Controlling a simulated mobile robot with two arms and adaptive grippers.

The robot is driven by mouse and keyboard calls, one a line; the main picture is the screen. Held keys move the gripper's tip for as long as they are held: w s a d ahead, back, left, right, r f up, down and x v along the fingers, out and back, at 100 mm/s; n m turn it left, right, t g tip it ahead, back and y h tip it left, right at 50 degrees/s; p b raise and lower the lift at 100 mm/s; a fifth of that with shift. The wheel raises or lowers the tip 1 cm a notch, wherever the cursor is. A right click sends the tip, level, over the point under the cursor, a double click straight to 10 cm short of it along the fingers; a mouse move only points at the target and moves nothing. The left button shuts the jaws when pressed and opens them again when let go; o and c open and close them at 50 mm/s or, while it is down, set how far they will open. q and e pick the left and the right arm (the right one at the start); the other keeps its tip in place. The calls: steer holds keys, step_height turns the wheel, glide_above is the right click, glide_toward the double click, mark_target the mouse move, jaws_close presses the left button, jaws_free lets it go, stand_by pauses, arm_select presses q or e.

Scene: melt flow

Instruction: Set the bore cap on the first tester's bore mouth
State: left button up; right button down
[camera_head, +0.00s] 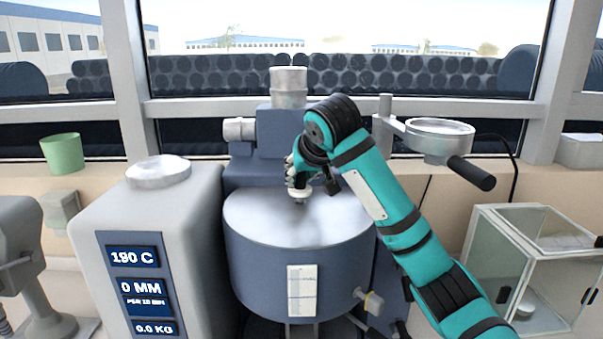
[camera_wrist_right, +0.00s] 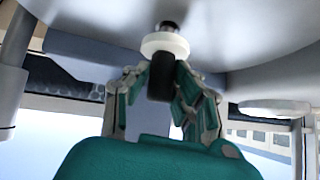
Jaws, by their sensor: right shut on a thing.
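My right gripper (camera_head: 300,176) is shut on the bore cap (camera_head: 299,192), a white disc with a short metal plug below it. In the right wrist view my gripper's fingers (camera_wrist_right: 163,88) close on the cap's black knob, and the white disc (camera_wrist_right: 165,44) shows beyond them. The cap is upright over the pale round top (camera_head: 262,214) of the blue-grey drum of the tester. The bore mouth is hidden, and I cannot tell whether the plug touches the top or is in the bore. My left gripper is out of view.
A grey console (camera_head: 190,230) reading 190 C stands left of the drum. A ring-shaped pan (camera_head: 440,128) with a dark handle is at right, near my right arm. A glass case (camera_head: 535,265) stands at lower right. A green cup (camera_head: 63,153) is at far left.

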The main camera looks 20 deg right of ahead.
steer(key=shift+f+b, duration=0.4)
steer(key=shift+f, duration=0.6)
steer(key=c, duration=1)
jaws_free()
steer(key=shift+c, duration=0.2)
steer(key=v, duration=1.2)
